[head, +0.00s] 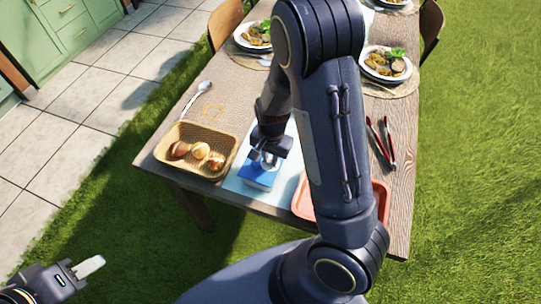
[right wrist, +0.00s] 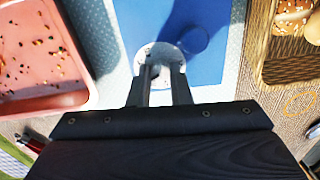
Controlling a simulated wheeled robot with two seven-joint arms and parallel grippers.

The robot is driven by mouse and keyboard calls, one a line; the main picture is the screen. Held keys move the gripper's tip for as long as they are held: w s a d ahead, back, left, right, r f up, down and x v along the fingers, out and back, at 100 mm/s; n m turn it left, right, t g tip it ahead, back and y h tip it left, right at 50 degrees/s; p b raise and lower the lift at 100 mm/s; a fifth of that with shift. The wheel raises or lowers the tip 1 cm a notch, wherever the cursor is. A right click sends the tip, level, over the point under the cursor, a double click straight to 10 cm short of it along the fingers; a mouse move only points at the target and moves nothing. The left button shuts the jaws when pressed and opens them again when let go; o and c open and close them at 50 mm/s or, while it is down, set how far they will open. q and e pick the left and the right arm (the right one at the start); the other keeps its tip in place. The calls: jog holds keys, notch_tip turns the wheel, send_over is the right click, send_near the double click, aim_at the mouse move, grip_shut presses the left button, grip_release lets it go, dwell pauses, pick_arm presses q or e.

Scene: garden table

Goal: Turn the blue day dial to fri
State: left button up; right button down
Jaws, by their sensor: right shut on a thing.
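The blue day dial (head: 259,174) is a blue block near the table's front edge, on a pale runner. In the right wrist view its blue face (right wrist: 205,68) carries a round, pale dial disc (right wrist: 160,50). My right gripper (right wrist: 160,75) is over the disc, its two fingers shut on the dial's knob, which is mostly hidden between them. The head view shows this gripper (head: 266,158) pointing down at the block. Day markings and the dial's setting cannot be read. My left gripper (head: 82,270) is low at the left, away from the table; its finger gap is unclear.
A basket of bread rolls (head: 232,150) stands just left of the dial. A red tray (head: 304,199) with crumbs lies to the right, partly behind my arm. Red tongs (head: 380,143), a spoon (head: 195,100) and plates of food (head: 385,64) lie farther off.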

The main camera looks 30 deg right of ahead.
aim_at(271, 162)
jog(key=c, duration=1.3)
grip_release()
notch_tip(271, 162, up, 8)
jog(key=shift+f+p, duration=0.1)
jog(key=shift+p, duration=0.35)
jog(key=shift+s, duration=0.1)
jog(key=s+a+r+n+t+y, duration=0.1)
jog(key=s+a+r+n+t, duration=0.1)
jog(key=s+r+n, duration=0.2)
jog(key=s+a+r+n+t+y, duration=0.2)
jog(key=s+r+n, duration=0.3)
jog(key=s+r, duration=0.5)
jog(key=s+t, duration=0.1)
jog(key=s, duration=0.1)
jog(key=shift+s+r+y, duration=0.3)
